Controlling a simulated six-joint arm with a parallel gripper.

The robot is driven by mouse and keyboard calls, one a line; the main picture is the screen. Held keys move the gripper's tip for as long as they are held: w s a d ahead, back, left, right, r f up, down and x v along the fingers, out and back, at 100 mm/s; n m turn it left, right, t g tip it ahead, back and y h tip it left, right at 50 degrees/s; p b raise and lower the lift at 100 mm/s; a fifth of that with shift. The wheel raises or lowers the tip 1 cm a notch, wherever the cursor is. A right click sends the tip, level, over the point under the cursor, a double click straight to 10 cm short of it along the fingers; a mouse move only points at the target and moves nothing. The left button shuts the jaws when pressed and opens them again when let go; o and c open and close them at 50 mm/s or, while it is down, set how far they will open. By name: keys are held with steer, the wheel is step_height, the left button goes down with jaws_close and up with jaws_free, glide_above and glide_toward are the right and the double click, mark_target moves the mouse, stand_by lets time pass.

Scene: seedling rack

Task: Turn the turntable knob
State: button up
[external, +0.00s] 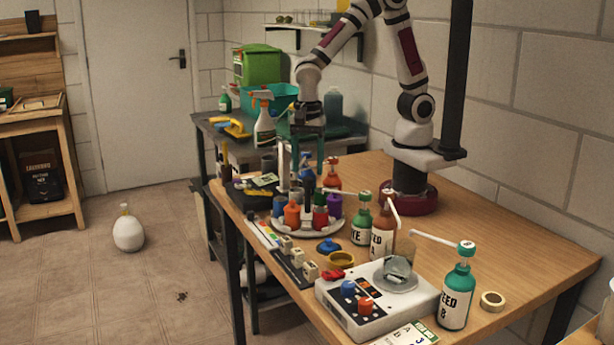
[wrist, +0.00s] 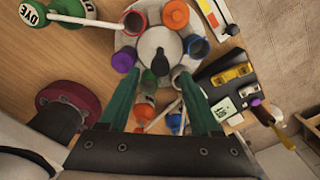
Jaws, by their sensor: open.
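The turntable (external: 312,229) is a pale round disc on the wooden table, with coloured cups and bottles around its edge. Its dark upright knob (external: 308,194) stands at the middle. In the wrist view the black knob (wrist: 160,66) shows on the grey centre of the turntable (wrist: 152,44). My gripper (external: 308,172) points down over the turntable, open and empty. In the wrist view its green fingers (wrist: 160,77) lie left and right of the knob, apart from it. I cannot tell exactly how far the fingertips are above or beside it.
Dye bottles (external: 361,220) stand close to the turntable's right. A white device (external: 345,318) and a green seed bottle (external: 457,297) are at the front. A black tray (wrist: 228,85) sits beside the turntable. The table's right part is mostly clear.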

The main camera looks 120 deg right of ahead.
mark_target(308, 178)
steer(key=shift+f, duration=1.8)
jaws_close()
